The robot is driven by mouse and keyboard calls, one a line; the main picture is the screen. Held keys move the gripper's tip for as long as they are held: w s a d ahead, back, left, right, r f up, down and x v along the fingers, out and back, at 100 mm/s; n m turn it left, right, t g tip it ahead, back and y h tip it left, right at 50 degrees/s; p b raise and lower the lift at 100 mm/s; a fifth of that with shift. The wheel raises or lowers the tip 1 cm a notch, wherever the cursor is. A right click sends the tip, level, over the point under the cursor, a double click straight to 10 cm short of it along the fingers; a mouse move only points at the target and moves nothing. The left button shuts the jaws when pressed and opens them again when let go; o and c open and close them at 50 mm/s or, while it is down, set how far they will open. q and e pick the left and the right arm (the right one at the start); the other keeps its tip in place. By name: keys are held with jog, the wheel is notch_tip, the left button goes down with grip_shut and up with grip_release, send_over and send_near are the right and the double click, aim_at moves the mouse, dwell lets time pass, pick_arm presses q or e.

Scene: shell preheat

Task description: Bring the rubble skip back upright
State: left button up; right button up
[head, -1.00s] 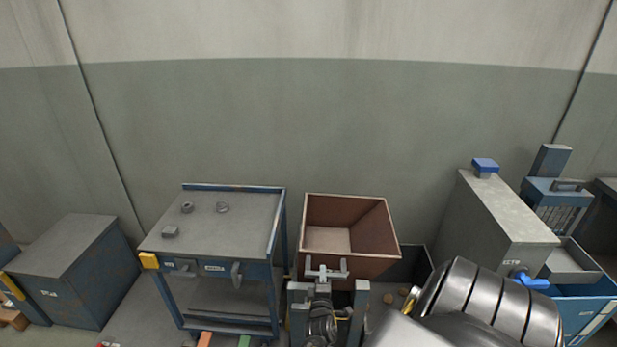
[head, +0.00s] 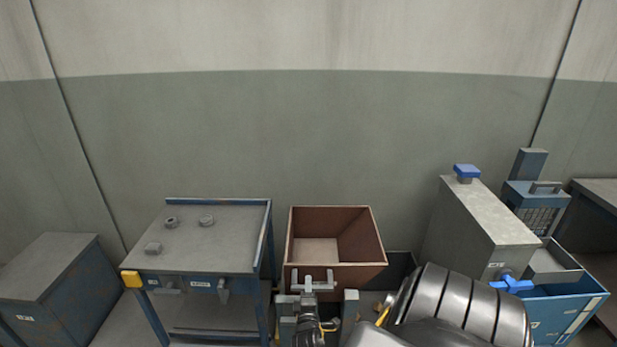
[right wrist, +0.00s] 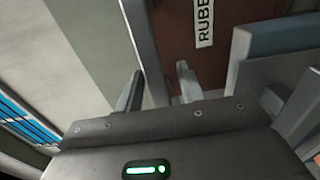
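The rubble skip (head: 360,240) is a brown open box, empty inside, held between grey posts (head: 349,305) at the middle. Its mouth faces up and towards me; I cannot tell exactly how far it is tilted. Its brown face with a white "RUBB..." label (right wrist: 204,22) shows in the right wrist view. My right gripper (head: 319,274) is close in front of the skip's front face. In the right wrist view its two fingers (right wrist: 160,70) stand apart, with a grey bar (right wrist: 140,40) near them; contact is not clear. My left gripper is out of view.
A steel-topped blue table (head: 215,240) with small metal parts stands to the left. A dark bin (head: 400,265) lies behind and right of the skip. A tall grey cabinet (head: 480,220) and a blue open box (head: 565,305) are at the right.

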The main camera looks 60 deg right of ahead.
jog(key=shift+s+a, duration=0.15)
jog(key=v, duration=1)
jog(key=shift+a, duration=0.25)
jog(key=shift+s, duration=0.15)
dwell(0.5)
jog(key=s+a+f+m+g+y, duration=0.1)
jog(key=s+a+f+y, duration=0.2)
jog(key=f, duration=0.5)
jog(key=a+f+m+y, duration=0.2)
jog(key=a+f+y, duration=0.25)
jog(key=f, duration=0.35)
jog(key=s+a+f+m+g+y, duration=0.1)
jog(key=s+a+f+y, duration=0.2)
jog(key=f, duration=0.4)
jog(key=s+a+f+g+y, duration=0.1)
jog(key=s+a+f+g, duration=0.1)
jog(key=s, duration=0.6)
jog(key=s+a+f+g+y, duration=0.2)
jog(key=s+a+f, duration=0.2)
jog(key=s+f, duration=0.2)
jog(key=s+a+f+g+y, duration=0.1)
jog(key=s+a+f+g, duration=0.2)
jog(key=s, duration=0.8)
jog(key=shift+a+f+m, duration=0.25)
jog(key=shift+f+m, duration=0.05)
jog(key=shift+f, duration=0.15)
